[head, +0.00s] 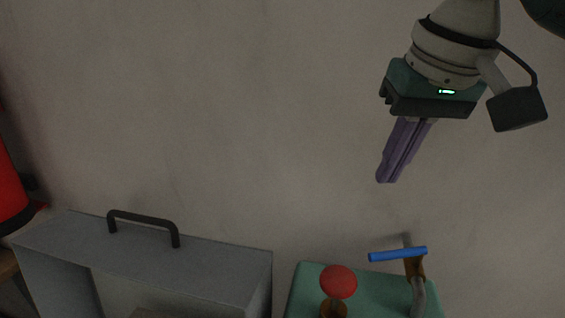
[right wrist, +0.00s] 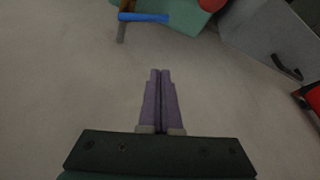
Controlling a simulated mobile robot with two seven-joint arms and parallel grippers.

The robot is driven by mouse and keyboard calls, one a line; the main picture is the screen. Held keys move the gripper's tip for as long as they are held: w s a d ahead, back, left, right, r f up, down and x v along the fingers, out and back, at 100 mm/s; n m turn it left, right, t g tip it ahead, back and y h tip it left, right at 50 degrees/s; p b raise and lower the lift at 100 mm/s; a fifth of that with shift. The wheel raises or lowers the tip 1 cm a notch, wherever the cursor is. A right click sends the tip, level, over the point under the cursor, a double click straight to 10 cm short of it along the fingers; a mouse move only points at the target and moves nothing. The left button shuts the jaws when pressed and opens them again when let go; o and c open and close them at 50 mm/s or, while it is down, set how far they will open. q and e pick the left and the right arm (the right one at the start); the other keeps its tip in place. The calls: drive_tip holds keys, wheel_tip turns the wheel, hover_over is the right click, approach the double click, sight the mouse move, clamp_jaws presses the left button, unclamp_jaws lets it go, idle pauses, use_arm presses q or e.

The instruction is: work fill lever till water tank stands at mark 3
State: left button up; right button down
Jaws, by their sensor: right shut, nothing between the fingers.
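A lever with a blue bar handle (head: 398,254) stands on a brown and grey fitting at the right of a green unit (head: 305,285). Its blue handle also shows at the top of the right wrist view (right wrist: 143,17). I cannot tell for sure that it is the fill lever. My right gripper (head: 386,181) has its purple fingers closed together, empty, above and apart from the blue handle in the head view. The closed fingers also show in the right wrist view (right wrist: 160,71). No water tank or mark can be made out. My left gripper is not in view.
A red round knob (head: 338,281) stands on the green unit, left of the blue handle. A grey box (head: 210,270) with a dark carrying handle (head: 143,222) is further left. A red object (head: 10,190) is at the left edge. The plain surface around my right gripper is clear.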

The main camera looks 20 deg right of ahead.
drive_tip(key=shift+h, duration=0.3)
drive_tip(key=x, duration=0.9)
drive_tip(key=shift+d+f+p, duration=0.35)
drive_tip(key=s, duration=0.1)
drive_tip(key=s+p, duration=0.1)
drive_tip(key=p, duration=0.1)
drive_tip(key=shift+s+a+f, duration=0.25)
drive_tip(key=shift+s, duration=0.15)
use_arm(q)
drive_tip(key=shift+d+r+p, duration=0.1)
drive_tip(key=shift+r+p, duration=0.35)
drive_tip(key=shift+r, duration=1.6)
use_arm(e)
drive_tip(key=shift+s+a+f, duration=0.15)
drive_tip(key=shift+s+f, duration=0.15)
drive_tip(key=shift+s, duration=0.2)
